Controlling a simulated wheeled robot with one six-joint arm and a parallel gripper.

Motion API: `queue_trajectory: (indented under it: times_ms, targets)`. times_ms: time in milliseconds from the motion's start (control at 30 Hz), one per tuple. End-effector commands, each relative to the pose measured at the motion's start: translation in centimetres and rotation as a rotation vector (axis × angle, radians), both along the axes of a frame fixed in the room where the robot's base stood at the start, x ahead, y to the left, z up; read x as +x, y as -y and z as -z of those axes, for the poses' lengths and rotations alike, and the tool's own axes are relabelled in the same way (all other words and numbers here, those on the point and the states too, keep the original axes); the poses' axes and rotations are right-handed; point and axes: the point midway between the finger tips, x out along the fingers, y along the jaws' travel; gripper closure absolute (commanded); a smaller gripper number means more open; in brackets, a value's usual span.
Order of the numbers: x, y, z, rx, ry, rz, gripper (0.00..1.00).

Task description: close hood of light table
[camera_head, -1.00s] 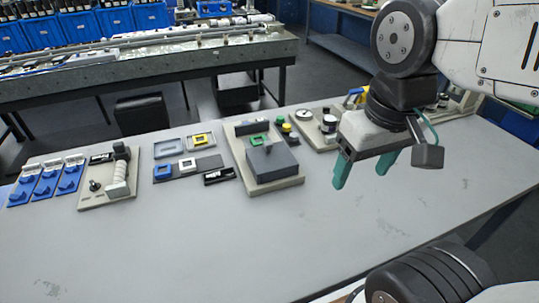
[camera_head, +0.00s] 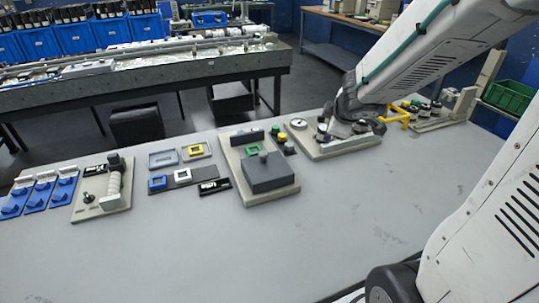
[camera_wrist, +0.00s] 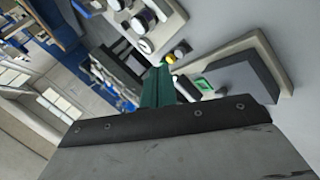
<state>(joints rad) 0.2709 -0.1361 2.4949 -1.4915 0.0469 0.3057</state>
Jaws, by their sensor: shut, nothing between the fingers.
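A beige station board (camera_head: 228,160) stands mid-table, likely the light table. On it are a dark grey block with a knob (camera_head: 268,175), which may be the hood, a green frame (camera_head: 253,150) and an upright dark bar (camera_head: 247,137) at the back. I cannot tell for sure which part is the hood. In the wrist view the grey block (camera_wrist: 235,80) and green frame (camera_wrist: 203,85) lie right of my gripper (camera_wrist: 157,88). Its teal fingers are together and empty, apart from the block. In the head view my fingers are hidden behind my arm.
Left are a board with an upright lever (camera_head: 114,185), several blue-and-white units (camera_head: 38,190) and small framed trays (camera_head: 180,175). The table front (camera_head: 220,255) is clear.

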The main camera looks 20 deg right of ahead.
Motion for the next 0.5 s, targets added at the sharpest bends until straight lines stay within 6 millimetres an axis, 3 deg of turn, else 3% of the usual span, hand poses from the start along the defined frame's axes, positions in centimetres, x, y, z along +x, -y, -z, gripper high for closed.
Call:
queue_trajectory:
  times_ms: [100,233,367,500]
  targets:
    - [0.9,-4.3,2.4,0.072,-0.052,-0.300,1.00]
    - [-0.7,-8.7,3.4,0.162,-0.125,-0.549,1.00]
    - [-2.3,-10.9,3.6,0.230,-0.176,-0.659,1.00]
    - [-2.5,-11.8,3.9,0.275,-0.186,-0.670,1.00]
